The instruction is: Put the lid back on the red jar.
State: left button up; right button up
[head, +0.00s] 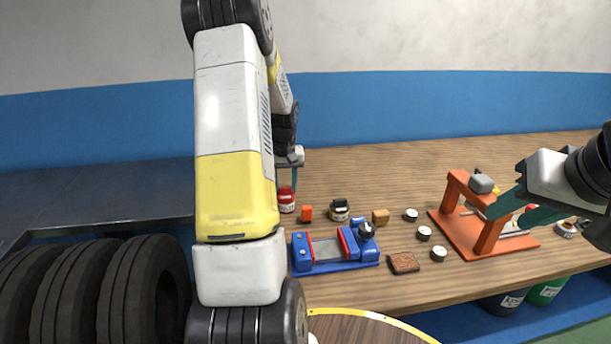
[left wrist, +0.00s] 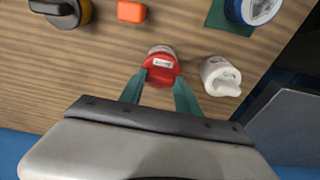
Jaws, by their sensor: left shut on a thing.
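The red jar (head: 287,207) stands on the wooden workbench, left of centre in the head view. In the left wrist view its labelled body (left wrist: 160,51) shows just beyond a red lid (left wrist: 161,76). My left gripper (left wrist: 160,82) is shut on this lid, with one teal finger on each side. The lid is over the jar; I cannot tell whether it is seated or slightly above. In the head view my left arm hides part of the gripper (head: 294,178). My right gripper (head: 522,210) is over the orange stand at the right, its teal fingers apart.
A white jar (left wrist: 220,77) stands close beside the red one. An orange block (head: 306,212), a black-lidded jar (head: 340,211) and a blue vise-like fixture (head: 325,252) are nearby. The orange stand (head: 486,236) occupies the right. Tyres (head: 130,290) are at the lower left.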

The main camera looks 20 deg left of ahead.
dwell(0.8)
pick_arm(q)
jog(key=o, duration=1.9)
jog(key=shift+r, duration=3.45)
jog(key=shift+c, duration=0.6)
grip_shut()
jog(key=shift+f, duration=0.1)
